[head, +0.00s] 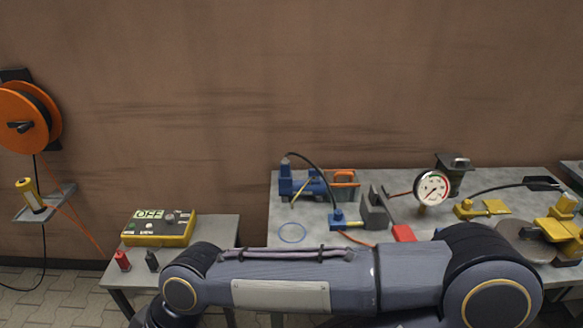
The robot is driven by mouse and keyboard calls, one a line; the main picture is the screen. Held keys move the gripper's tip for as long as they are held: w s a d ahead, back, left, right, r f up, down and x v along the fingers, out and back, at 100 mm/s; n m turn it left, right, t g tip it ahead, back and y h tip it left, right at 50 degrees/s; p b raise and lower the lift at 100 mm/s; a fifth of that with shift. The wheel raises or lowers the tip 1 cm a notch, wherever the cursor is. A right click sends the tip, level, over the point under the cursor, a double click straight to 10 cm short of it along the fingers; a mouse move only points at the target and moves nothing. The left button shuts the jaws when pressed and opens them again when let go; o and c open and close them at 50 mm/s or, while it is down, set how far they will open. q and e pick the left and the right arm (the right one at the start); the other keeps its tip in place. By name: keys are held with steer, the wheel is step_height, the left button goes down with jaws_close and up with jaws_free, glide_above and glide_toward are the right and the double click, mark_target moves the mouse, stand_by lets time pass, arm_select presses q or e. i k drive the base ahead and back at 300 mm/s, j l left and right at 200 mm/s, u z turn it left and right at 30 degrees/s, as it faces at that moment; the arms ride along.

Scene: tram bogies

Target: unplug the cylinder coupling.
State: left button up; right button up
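A blue hand pump (313,187) stands on the grey workbench (262,236). A black hose (322,171) arcs from its top down to a small blue block (345,221) beside a grey metal block (375,209). The blue block may be the cylinder with its coupling, but it is too small to tell. The hose end appears to meet the blue block. One of my arms crosses the foreground and hides the front of the bench. Neither gripper shows.
A round gauge (432,188) stands behind several yellow parts (482,208). A yellow control box reading OFF (161,229) sits on a side table. An orange reel (26,118) hangs on the wall.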

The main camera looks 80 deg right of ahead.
mark_target(285, 164)
steer(key=i+l+z, duration=0.15)
steer(key=i+z, duration=0.15)
steer(key=z, duration=0.15)
steer(key=i+l+z, duration=0.1)
steer(key=i+z, duration=0.5)
steer(key=z, duration=0.25)
steer(key=i+j+z, duration=0.15)
steer(key=z, duration=0.3)
steer(key=i+j+z, duration=0.1)
steer(key=i+z, duration=0.35)
steer(key=i, duration=0.2)
steer(key=z, duration=2.85)
